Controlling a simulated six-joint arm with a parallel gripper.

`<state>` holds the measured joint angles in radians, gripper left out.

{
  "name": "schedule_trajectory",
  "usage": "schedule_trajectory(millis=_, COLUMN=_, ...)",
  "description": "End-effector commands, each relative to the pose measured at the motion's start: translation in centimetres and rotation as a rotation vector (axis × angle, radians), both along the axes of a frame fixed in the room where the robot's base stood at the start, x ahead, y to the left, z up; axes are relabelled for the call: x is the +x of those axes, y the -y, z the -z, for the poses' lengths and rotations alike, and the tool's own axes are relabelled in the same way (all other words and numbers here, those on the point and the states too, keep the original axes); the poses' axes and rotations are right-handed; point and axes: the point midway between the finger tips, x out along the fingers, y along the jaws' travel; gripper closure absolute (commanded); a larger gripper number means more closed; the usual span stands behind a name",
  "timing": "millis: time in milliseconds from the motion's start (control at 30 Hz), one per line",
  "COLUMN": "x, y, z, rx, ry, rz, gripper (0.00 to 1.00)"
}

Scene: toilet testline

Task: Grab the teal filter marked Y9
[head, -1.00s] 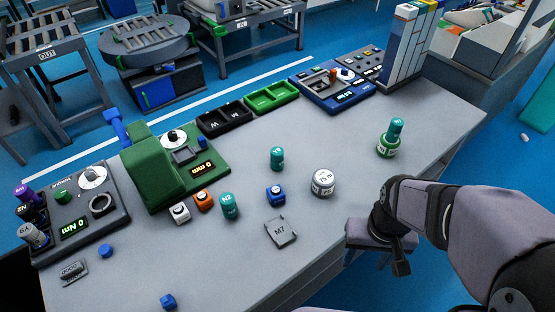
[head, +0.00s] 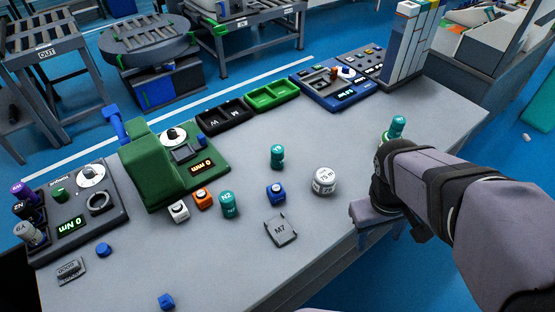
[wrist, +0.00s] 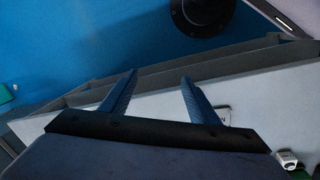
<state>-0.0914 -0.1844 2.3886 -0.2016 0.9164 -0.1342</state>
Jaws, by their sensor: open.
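Three teal filters stand on the bench in the head view. One (head: 228,205) at centre left reads N2. One (head: 277,156) stands near the middle, its mark too small to read for sure. I cannot tell which is Y9. My gripper (wrist: 159,75) is open and empty in the wrist view, with no filter between its fingers. In the head view it hangs by the bench's front right edge, away from the filters.
A white round weight (head: 324,181), a grey M7 plate (head: 281,232) and a blue cube (head: 276,194) lie on the bench (head: 335,240). A green press (head: 155,165) stands left, black (head: 225,117) and green (head: 272,95) trays behind. The bench front centre is clear.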

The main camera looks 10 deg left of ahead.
Motion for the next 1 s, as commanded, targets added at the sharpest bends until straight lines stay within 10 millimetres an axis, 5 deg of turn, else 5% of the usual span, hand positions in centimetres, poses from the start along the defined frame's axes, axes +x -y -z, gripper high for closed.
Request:
schedule_trajectory(millis=233, x=7.6, y=0.0, z=1.4, rx=-0.270, ry=0.017, rz=-0.563, gripper=0.44)
schedule_trajectory(millis=367, x=14.0, y=-2.6, z=1.6, rx=-0.498, ry=0.024, rz=-0.989, gripper=0.44)
schedule_trajectory(millis=600, x=24.0, y=-13.2, z=0.6, rx=-0.980, ry=0.022, rz=-1.697, gripper=0.44)
schedule_trajectory(millis=933, x=28.1, y=-27.5, z=-0.2, rx=-1.516, ry=-0.002, rz=-2.201, gripper=0.44)
schedule_trajectory(millis=1000, x=28.2, y=-27.4, z=1.3, rx=-1.525, ry=-0.019, rz=-2.212, gripper=0.44)
